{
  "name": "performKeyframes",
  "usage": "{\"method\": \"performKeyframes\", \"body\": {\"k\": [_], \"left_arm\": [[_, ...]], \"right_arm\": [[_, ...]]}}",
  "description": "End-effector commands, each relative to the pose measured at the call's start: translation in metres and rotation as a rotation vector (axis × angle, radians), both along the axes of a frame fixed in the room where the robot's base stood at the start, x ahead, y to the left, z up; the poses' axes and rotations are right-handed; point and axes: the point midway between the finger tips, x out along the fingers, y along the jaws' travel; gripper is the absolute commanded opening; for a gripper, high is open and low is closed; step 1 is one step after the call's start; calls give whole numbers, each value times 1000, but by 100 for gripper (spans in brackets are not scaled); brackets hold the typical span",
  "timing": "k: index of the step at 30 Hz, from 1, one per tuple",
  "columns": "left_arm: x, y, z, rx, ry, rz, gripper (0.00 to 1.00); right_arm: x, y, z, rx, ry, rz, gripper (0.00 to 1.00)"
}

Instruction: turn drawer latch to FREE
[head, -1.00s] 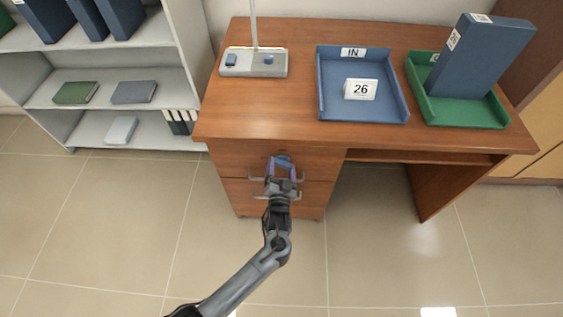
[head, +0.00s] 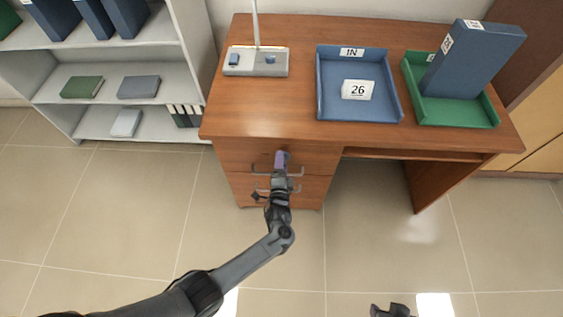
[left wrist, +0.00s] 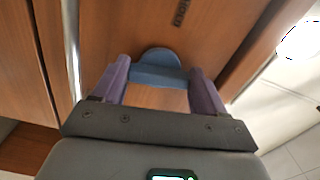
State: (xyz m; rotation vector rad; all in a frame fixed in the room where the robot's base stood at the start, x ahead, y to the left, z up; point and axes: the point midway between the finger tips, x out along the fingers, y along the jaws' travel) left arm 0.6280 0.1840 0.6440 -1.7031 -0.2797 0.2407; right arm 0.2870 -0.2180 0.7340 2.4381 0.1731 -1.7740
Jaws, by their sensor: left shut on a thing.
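The drawer latch is a blue knob (left wrist: 158,68) on the wooden drawer front, seen between my fingers in the left wrist view. My left gripper (head: 281,157) is at the upper drawer of the desk. Its two purple fingers (left wrist: 160,85) are shut on the latch, one at each end. In the head view the gripper is seen edge-on and hides the latch. A small dark marking (left wrist: 181,12) on the drawer front is too small to read. A dark part, apparently my right gripper (head: 392,310), shows at the bottom edge; its jaws are unclear.
Drawer handles (head: 262,170) flank my left gripper. The desk (head: 300,90) bears a blue IN tray (head: 319,85), a green tray (head: 455,115) with a blue binder (head: 475,58), and a lamp base (head: 256,62). A shelf (head: 105,50) stands left. The floor in front is clear.

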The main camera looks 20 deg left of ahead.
Motion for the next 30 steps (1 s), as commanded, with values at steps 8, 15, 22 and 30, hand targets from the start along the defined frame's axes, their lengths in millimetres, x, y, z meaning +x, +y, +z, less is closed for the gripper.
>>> {"method": "performKeyframes", "body": {"k": [8, 15, 22, 30], "left_arm": [[0, 0, 1, 118, 39, -1, 42], [0, 0, 1, 155, 51, 0, 42], [0, 0, 1, 159, 52, 0, 42], [0, 0, 1, 158, 52, 0, 91]], "right_arm": [[0, -2, 6, -8, 1, 6, 43], [0, -2, 6, -8, 1, 6, 43], [0, -1, 7, -5, 0, 4, 43], [0, 0, 7, 1, 0, -1, 43]]}}
